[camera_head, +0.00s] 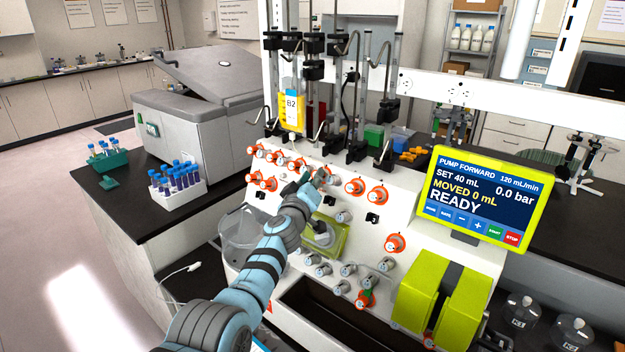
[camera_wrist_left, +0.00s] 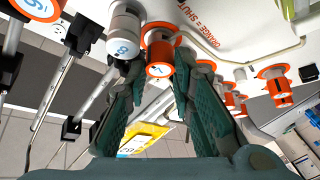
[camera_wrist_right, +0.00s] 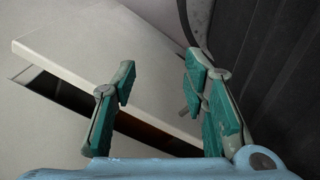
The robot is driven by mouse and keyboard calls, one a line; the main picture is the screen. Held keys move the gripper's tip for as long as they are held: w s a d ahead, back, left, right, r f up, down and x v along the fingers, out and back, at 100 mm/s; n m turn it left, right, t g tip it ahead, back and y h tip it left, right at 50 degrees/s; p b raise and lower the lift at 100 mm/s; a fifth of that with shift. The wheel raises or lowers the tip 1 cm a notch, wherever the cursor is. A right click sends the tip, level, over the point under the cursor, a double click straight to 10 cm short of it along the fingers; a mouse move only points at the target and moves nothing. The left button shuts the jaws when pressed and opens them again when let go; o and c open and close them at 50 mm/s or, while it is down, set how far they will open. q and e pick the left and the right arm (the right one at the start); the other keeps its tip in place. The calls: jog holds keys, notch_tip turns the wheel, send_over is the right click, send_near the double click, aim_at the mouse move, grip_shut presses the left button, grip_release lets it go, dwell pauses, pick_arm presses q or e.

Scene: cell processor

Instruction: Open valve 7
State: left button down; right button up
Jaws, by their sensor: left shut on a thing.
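Valve 7 (camera_wrist_left: 161,57) has an orange collar and a blue 7 on its pale face in the left wrist view. My left gripper (camera_wrist_left: 160,78) is shut on it, with one green finger on each side. In the head view my left gripper (camera_head: 318,180) is at the front panel (camera_head: 405,205) and hides most of that valve. The panel has the printed words "ORANGE = SHUT" (camera_wrist_left: 207,16). My right gripper (camera_wrist_right: 160,85) is open and empty in the right wrist view, with its fingers wide apart near a pale edge.
A grey-capped valve (camera_wrist_left: 124,42) stands close beside valve 7. Other orange valves (camera_head: 354,187) line the panel. A yellow-framed screen (camera_head: 480,195) reads READY. A yellow bag (camera_head: 291,108) marked B2 hangs above. A clear beaker (camera_head: 240,235) stands left of my arm.

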pick_arm(q)
jog(key=shift+f, duration=0.2)
dwell(0.6)
jog(key=c, duration=1.4)
grip_release()
jog(key=shift+d, duration=0.1)
jog(key=shift+r, duration=0.1)
